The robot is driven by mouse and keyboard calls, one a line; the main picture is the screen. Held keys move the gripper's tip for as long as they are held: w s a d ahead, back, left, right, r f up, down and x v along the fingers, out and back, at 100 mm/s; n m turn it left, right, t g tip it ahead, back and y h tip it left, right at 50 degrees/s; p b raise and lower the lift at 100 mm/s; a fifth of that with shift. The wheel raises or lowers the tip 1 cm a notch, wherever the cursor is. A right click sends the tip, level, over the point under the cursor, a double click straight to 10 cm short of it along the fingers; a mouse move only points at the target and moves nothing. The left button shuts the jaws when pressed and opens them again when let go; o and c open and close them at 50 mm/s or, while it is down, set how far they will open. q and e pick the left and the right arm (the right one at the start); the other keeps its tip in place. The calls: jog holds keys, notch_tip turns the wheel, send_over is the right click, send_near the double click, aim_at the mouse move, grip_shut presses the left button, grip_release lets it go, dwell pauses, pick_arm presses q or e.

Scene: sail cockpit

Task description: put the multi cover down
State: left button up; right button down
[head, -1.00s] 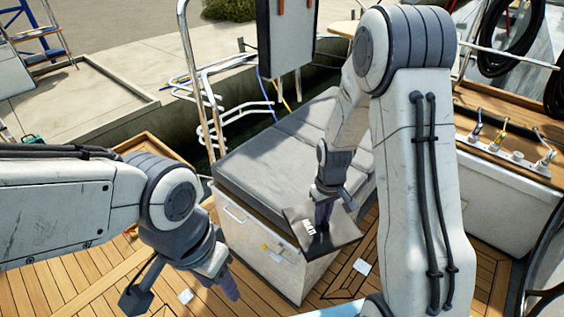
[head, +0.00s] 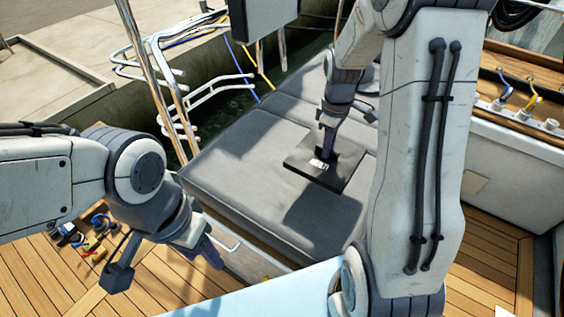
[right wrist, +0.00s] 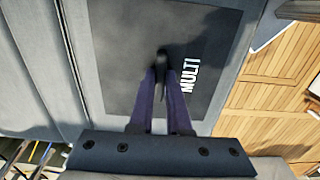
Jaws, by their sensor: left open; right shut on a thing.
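The multi cover (head: 344,172) is a dark, flat square plate with a white label, which reads MULTI in the right wrist view (right wrist: 125,90). It is over the grey seat cushion (head: 250,165), face up and roughly level. A dark shadow lies on the cushion in front of it; I cannot tell whether the plate touches the cushion. My right gripper (head: 328,148) is shut on the cover's small dark grip, and its fingers also show in the right wrist view (right wrist: 163,80). My left gripper (head: 212,258) is open and empty, beside the bench's front left edge.
Several small coloured items (head: 90,240) lie on the teak floor (head: 160,285) at the left. A console with switches (head: 525,105) is at the right. Much of the cushion is clear.

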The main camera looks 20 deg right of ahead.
jog(key=w+a+f, duration=0.1)
jog(key=a+f, duration=0.1)
jog(key=a, duration=0.1)
jog(key=w+a+f, duration=0.2)
jog(key=a, duration=0.2)
jog(key=w+a+f, duration=0.1)
jog(key=a+f, duration=0.2)
jog(key=shift+w+a+p, duration=0.3)
jog(key=shift+a, duration=0.05)
jog(key=shift+f, duration=1.95)
jog(key=shift+f, duration=0.1)
jog(key=c, duration=0.9)
grip_release()
